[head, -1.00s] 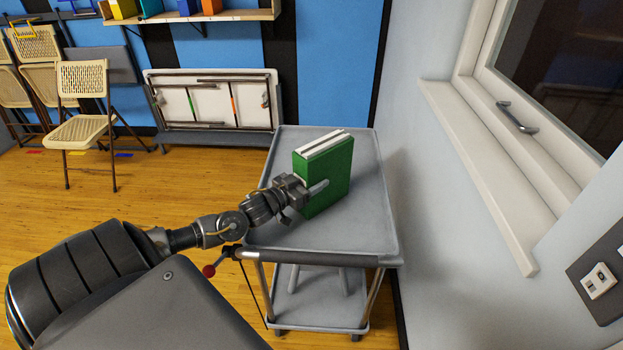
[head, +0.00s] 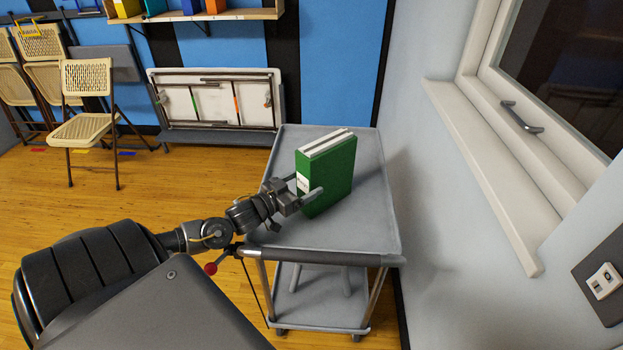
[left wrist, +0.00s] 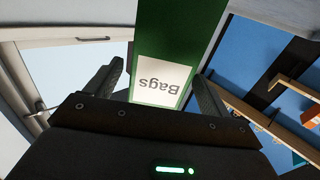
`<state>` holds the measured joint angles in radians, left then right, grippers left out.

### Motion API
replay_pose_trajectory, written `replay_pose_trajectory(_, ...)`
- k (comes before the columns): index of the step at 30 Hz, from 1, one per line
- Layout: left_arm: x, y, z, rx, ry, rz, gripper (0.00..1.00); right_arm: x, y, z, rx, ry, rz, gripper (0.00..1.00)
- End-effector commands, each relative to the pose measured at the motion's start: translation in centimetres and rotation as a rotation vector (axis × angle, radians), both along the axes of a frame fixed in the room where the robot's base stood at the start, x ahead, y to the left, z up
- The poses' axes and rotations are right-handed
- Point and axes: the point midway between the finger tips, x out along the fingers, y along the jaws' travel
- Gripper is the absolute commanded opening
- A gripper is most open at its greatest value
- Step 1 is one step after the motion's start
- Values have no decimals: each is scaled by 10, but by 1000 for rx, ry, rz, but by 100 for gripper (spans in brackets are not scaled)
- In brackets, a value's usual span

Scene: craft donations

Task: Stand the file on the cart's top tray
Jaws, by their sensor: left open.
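The green file (head: 328,175) stands upright on the grey top tray (head: 372,222) of the cart, with white page edges on top. In the left wrist view the file (left wrist: 178,35) shows its spine with a white label reading "Bags". My left gripper (head: 304,187) is open at the spine side of the file, its fingers a little apart from it on either side. In the left wrist view the fingers of my left gripper (left wrist: 158,88) flank the spine, with gaps on both sides. My right gripper is not in view.
The cart's lower tray (head: 318,297) looks empty. A wall with a window sill (head: 485,170) runs close along the cart's right side. A folded table (head: 215,105) leans behind. Folding chairs (head: 85,110) stand at left, with open wooden floor between.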

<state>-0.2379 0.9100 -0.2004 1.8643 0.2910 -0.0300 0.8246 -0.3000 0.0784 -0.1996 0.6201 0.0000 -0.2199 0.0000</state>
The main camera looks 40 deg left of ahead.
Motion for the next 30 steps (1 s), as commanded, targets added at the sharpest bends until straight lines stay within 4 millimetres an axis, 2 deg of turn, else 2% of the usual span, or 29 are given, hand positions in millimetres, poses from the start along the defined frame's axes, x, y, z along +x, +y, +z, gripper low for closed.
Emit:
replay_pose_trajectory(3,-16,2,-1,0,2,-1,82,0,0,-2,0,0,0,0)
replay_pose_trajectory(9,-30,4,0,1,-1,0,82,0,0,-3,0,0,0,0)
replay_pose_trajectory(27,-31,4,1,1,-2,0,82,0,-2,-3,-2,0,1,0)
replay_pose_trajectory(30,-31,4,6,1,-2,0,82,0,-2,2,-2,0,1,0)
